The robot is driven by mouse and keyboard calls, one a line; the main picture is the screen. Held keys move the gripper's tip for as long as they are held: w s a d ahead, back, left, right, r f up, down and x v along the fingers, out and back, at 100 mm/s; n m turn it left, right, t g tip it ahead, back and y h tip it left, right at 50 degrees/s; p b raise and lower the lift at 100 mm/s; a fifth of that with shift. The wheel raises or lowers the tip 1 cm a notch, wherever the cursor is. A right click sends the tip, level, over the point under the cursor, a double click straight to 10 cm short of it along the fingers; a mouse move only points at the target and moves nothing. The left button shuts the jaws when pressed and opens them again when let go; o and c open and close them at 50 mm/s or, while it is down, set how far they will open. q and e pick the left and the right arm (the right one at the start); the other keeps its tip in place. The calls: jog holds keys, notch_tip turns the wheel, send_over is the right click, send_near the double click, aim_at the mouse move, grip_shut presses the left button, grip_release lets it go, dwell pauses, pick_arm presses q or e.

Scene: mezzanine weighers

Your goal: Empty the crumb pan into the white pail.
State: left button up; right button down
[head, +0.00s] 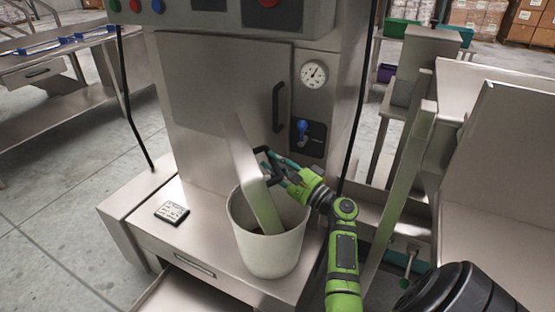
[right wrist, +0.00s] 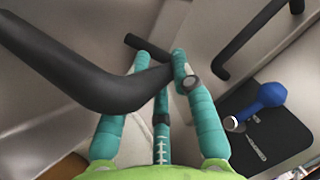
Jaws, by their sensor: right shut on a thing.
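The crumb pan (head: 252,180) is a long grey metal tray, tipped steeply, almost on end. Its lower end is inside the white pail (head: 270,257), below the rim. The pail stands upright on the metal ledge in front of the machine. My right gripper (head: 268,170) is shut on the pan's black handle at the pail's back right, above the rim. In the right wrist view the black handle (right wrist: 95,85) runs between the teal fingers (right wrist: 160,75). The pan's inner face and any crumbs are hidden. My left gripper is out of view.
The machine's door with a black handle (head: 279,107), a dial (head: 314,74) and a blue knob (head: 302,128) stand close behind the gripper. A small card-like device (head: 172,213) lies left on the ledge. An open drawer (head: 185,292) is below. Metal framework crowds the right.

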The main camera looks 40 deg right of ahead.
jog(key=shift+w+a+r+n+g+p, duration=0.1)
jog(key=shift+a+r+n+g+p, duration=0.2)
jog(key=shift+n+p, duration=0.15)
jog(key=w+a+n+g+p, duration=0.1)
jog(key=a+n+p, duration=0.1)
jog(key=p, duration=0.1)
jog(key=w+a+n+g+p, duration=0.1)
jog(key=a+n+g+p, duration=0.1)
jog(key=w+a+f+n+g+p, duration=0.1)
jog(key=a+n+p, duration=0.1)
jog(key=p, duration=0.1)
jog(key=shift+a+f+n+g+h+p, duration=0.1)
jog(key=shift+a+n+g+h+p, duration=0.2)
jog(key=shift+h+p, duration=0.1)
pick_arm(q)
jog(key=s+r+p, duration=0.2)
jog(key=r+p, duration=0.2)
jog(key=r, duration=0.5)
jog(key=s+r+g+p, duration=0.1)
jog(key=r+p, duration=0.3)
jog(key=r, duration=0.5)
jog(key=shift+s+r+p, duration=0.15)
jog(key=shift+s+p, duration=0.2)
pick_arm(e)
jog(key=a+n+g+h, duration=0.1)
jog(key=n, duration=0.1)
jog(key=w+a+n+g+h, duration=0.1)
jog(key=shift+w+a+n+g+h, duration=0.15)
jog(key=shift+a+n+g+h, duration=0.15)
jog(key=shift+a+n+h, duration=0.1)
